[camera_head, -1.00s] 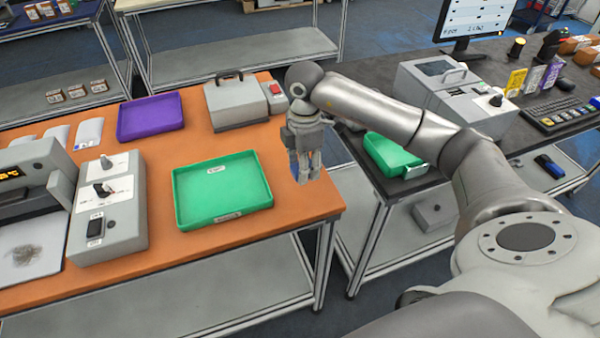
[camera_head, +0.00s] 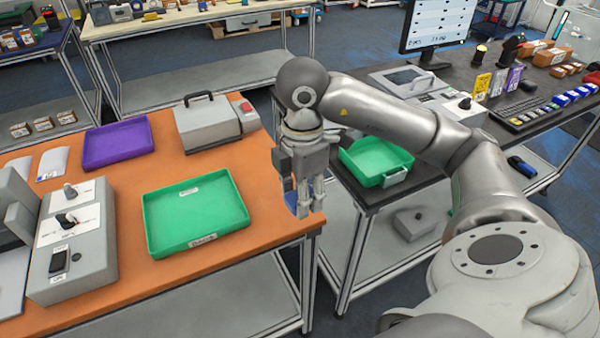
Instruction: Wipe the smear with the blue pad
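My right gripper (camera_head: 304,200) points down over the front right corner of the orange table (camera_head: 240,262). A small patch of blue (camera_head: 291,203), probably the blue pad, shows at its fingertips. The fingers hide most of it, and I cannot tell whether they are shut on it or only around it. The smear is out of view now. Only a strip of the pale plate (camera_head: 12,283) shows at the left edge. My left gripper is not in view.
A green tray (camera_head: 195,212), a purple tray (camera_head: 117,146), a grey device with a handle (camera_head: 206,124) and a grey control box (camera_head: 75,245) stand on the orange table. A green bin (camera_head: 376,157) is on the dark bench to the right. Orange tabletop around the green tray is clear.

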